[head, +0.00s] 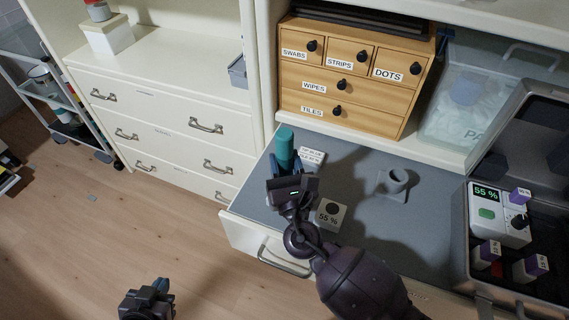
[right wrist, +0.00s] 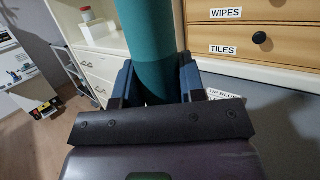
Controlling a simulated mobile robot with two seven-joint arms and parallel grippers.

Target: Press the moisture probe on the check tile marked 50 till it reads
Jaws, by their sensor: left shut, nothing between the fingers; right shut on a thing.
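My right gripper (head: 284,165) is shut on the teal moisture probe (head: 284,142) and holds it upright above the grey drawer-top surface. In the right wrist view the probe (right wrist: 150,45) stands between the blue fingers (right wrist: 157,82); its lower end is hidden. A small white check tile (head: 323,219) with a dark round spot lies just right of my right wrist; its small label looks like 55 %, but I cannot be sure. The meter (head: 486,228) in the open case shows 55 %. My left gripper (head: 147,292) is shut and empty, low over the floor.
The wooden drawer box (head: 370,101) is at the back. The open case (head: 459,255) holds purple-topped blocks.

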